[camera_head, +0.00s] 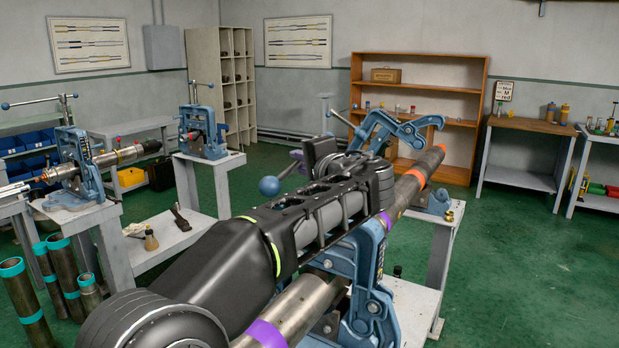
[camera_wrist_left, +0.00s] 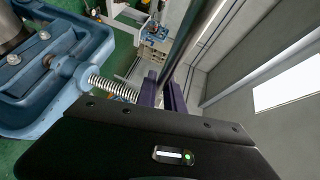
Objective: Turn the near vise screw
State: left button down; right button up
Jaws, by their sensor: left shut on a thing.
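The near vise (camera_head: 364,262) is blue and stands in the middle foreground. A long steel pipe (camera_head: 300,303) with purple and orange bands lies through it. My left arm crosses in front and hides much of its upper part. My left gripper (camera_head: 298,160), with purple fingers, is shut on the vise's handle bar; a blue ball (camera_head: 269,186) shows at the bar's end. In the left wrist view the purple fingers (camera_wrist_left: 162,92) close around the steel handle bar (camera_wrist_left: 190,32). The blue vise body (camera_wrist_left: 75,60) and a threaded or spring-like part (camera_wrist_left: 110,88) show at left. My right gripper is not in view.
Another blue vise part (camera_head: 400,128) rises just behind my gripper. Vises on grey stands (camera_head: 205,165) are at left, with upright pipes (camera_head: 25,305) on the floor. An orange shelf (camera_head: 440,85) and a bench (camera_head: 525,150) stand behind. The green floor at right is clear.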

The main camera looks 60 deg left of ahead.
pick_arm(q)
jog(key=shift+s+a+m+t+b, duration=0.45)
jog(key=shift+a+m+t, duration=0.25)
jog(key=shift+t, duration=0.3)
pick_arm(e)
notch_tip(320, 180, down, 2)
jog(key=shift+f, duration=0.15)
pick_arm(q)
jog(key=c, duration=1.5)
grip_release()
jog(key=shift+o, duration=0.2)
jog(key=shift+d, duration=0.15)
